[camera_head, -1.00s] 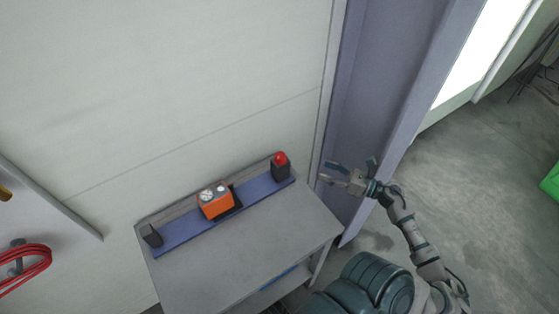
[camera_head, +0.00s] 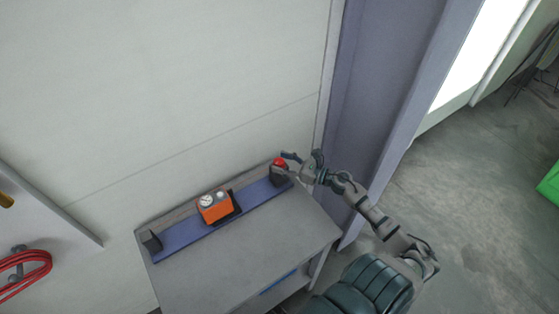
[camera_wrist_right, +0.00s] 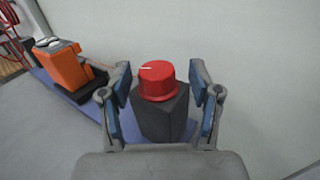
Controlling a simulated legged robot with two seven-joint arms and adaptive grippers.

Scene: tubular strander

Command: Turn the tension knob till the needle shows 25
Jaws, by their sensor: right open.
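The red tension knob (camera_wrist_right: 157,80) sits on top of a dark block (camera_wrist_right: 161,118) at the right end of the blue rail; it also shows in the head view (camera_head: 280,162). My right gripper (camera_wrist_right: 163,84) is open, with one blue-padded finger on each side of the knob and block. Gaps show between the fingers and the knob. A pale mark on the knob points left. The orange gauge box (camera_head: 214,207) with a white dial stands mid-rail, and also shows in the right wrist view (camera_wrist_right: 60,68). Its needle reading is too small to tell. My left gripper is not in view.
The blue rail (camera_head: 180,236) runs along the back of a grey table (camera_head: 232,262), with a dark block (camera_head: 151,241) at its left end. The table's front is clear. A wall stands behind, and a blue-grey post (camera_head: 375,90) rises at the right. Red cable (camera_head: 28,267) hangs at left.

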